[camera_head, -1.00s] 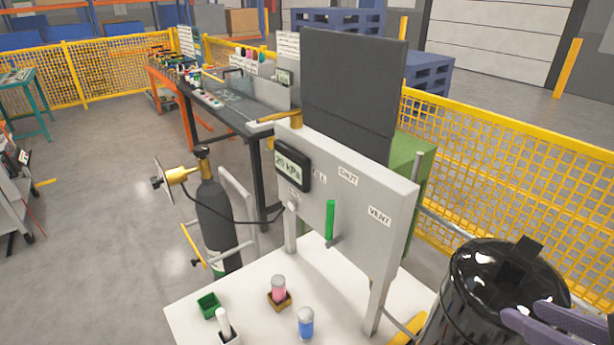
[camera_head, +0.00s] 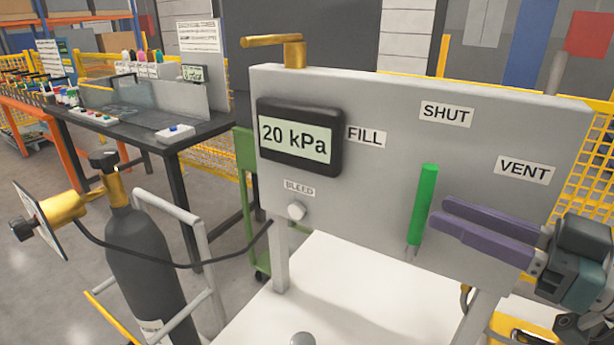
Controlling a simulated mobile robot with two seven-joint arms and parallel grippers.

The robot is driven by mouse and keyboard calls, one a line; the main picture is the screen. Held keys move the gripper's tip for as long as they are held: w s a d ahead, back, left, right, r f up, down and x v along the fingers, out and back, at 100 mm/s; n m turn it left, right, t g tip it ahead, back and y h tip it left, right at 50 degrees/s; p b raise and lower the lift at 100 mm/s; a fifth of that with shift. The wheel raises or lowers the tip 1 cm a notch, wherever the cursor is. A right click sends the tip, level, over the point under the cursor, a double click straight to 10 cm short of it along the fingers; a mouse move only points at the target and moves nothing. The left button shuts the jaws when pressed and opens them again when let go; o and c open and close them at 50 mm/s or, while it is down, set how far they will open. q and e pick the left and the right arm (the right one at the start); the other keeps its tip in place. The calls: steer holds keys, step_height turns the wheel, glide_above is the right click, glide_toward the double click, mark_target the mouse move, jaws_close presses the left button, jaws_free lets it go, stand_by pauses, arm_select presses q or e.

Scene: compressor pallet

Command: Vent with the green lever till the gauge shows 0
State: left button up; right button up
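The green lever (camera_head: 423,198) stands nearly upright on the grey panel (camera_head: 350,222), below the SHUT label (camera_head: 446,113). The VENT label (camera_head: 525,170) is to its right and the FILL label (camera_head: 366,137) to its left. The gauge (camera_head: 298,143) reads 20 kPa. My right gripper (camera_head: 442,214) comes in from the right with its purple fingers lying together and nothing between them. Its fingertips are just right of the lever; I cannot tell whether they touch it. My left gripper is not in view.
A BLEED knob (camera_head: 297,210) sits below the gauge, and a brass valve handle (camera_head: 274,41) tops the panel. A dark gas cylinder (camera_head: 146,255) with a hose stands at left. The white table top (camera_head: 330,290) lies below the panel.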

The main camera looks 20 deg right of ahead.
steer(key=x, duration=0.7)
steer(key=shift+w+a, duration=0.2)
steer(key=shift+w, duration=0.1)
steer(key=shift+c, duration=0.2)
jaws_close()
stand_by(0.9)
